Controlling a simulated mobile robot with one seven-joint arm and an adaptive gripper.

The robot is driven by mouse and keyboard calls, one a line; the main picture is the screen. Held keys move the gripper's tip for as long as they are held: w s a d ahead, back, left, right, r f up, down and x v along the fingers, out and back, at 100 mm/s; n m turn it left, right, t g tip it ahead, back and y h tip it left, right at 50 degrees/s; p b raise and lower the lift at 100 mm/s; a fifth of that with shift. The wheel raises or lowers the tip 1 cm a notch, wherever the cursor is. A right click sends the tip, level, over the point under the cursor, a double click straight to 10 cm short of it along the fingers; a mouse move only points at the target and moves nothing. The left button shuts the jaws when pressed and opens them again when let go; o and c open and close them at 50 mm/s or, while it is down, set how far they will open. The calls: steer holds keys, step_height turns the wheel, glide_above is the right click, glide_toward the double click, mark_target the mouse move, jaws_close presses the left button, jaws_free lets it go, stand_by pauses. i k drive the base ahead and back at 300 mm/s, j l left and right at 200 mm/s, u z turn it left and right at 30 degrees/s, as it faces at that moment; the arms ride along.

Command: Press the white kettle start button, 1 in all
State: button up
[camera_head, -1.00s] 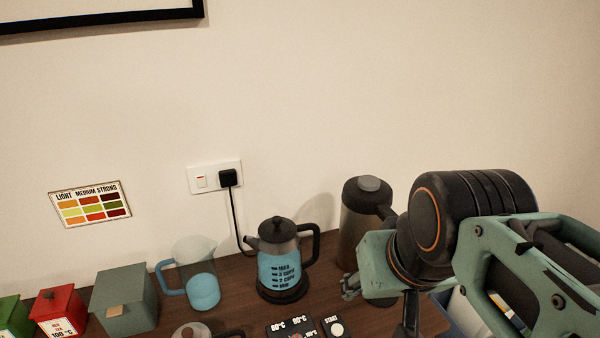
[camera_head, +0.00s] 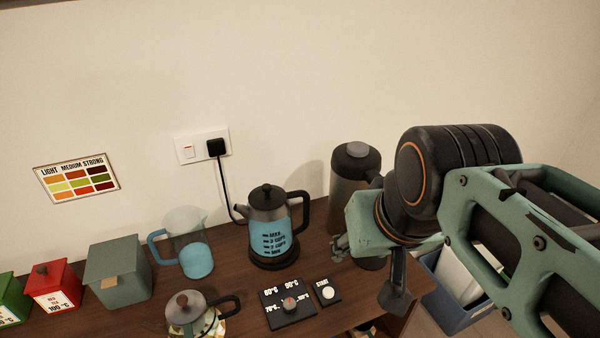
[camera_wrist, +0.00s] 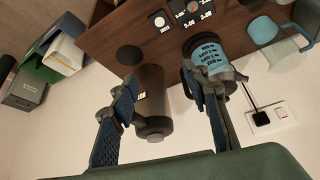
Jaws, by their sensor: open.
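The white round start button (camera_head: 328,292) sits on a small black base labelled START, near the front of the wooden counter in the head view. It also shows in the wrist view (camera_wrist: 160,21), at the top. The kettle (camera_head: 272,228), holding blue water with level marks, stands behind it on a black base; it shows in the wrist view too (camera_wrist: 208,55). My gripper (camera_head: 362,243) is up to the right of the kettle, above and apart from the button.
A dark canister (camera_head: 352,185) stands behind my gripper. A temperature dial (camera_head: 290,304) is left of the button. A glass teapot (camera_head: 192,318), jug (camera_head: 190,252), grey box (camera_head: 118,272) and red box (camera_head: 55,288) line the left. A blue bin (camera_head: 455,305) is off the counter's right side.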

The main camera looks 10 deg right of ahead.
mark_target(328, 291)
steer(key=j, duration=0.4)
steer(key=k+j, duration=0.15)
steer(key=j, duration=0.3)
steer(key=j+z, duration=0.1)
steer(key=j, duration=0.3)
steer(key=k+z, duration=0.1)
steer(key=k, duration=0.3)
steer(key=i+j+u, duration=0.1)
steer(key=i, duration=0.25)
